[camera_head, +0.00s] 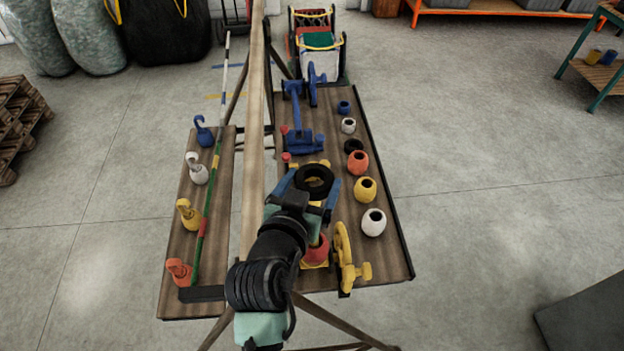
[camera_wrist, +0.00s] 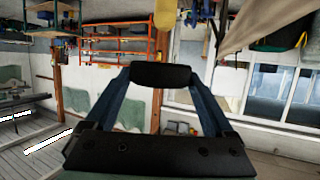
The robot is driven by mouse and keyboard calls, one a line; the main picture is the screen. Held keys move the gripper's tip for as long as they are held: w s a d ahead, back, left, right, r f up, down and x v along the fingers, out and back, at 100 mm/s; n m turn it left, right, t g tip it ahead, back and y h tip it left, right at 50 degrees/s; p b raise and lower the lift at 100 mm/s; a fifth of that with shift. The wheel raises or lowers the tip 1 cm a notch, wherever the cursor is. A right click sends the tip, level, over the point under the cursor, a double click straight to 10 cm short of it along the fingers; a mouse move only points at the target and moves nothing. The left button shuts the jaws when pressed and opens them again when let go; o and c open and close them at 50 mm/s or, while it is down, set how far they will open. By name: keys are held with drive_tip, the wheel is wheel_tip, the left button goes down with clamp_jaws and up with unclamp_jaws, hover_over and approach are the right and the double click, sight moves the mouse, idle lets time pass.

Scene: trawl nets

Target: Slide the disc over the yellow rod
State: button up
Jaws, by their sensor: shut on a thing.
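The disc (camera_head: 313,181), a thick black ring with an open middle, is held between the blue fingers of my gripper (camera_head: 316,187), above the right-hand board. In the wrist view the disc (camera_wrist: 160,75) shows edge-on, clamped between the two fingers. A yellow upright (camera_head: 316,203), apparently the yellow rod, shows just below the disc in the picture, and more yellow (camera_head: 323,164) shows beyond it. The disc and my arm hide most of it. I cannot tell whether the rod is inside the ring.
A blue stand (camera_head: 305,141) is farther back. Several pots, including a yellow one (camera_head: 365,189), line the right side. A long beam (camera_head: 255,130) runs along the left.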

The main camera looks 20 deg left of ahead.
sight(312, 201)
drive_tip(key=shift+f+b, duration=2.05)
drive_tip(key=shift+f, duration=0.6)
drive_tip(key=o, duration=1.1)
drive_tip(key=b+v, duration=0.3)
drive_tip(key=v, duration=1)
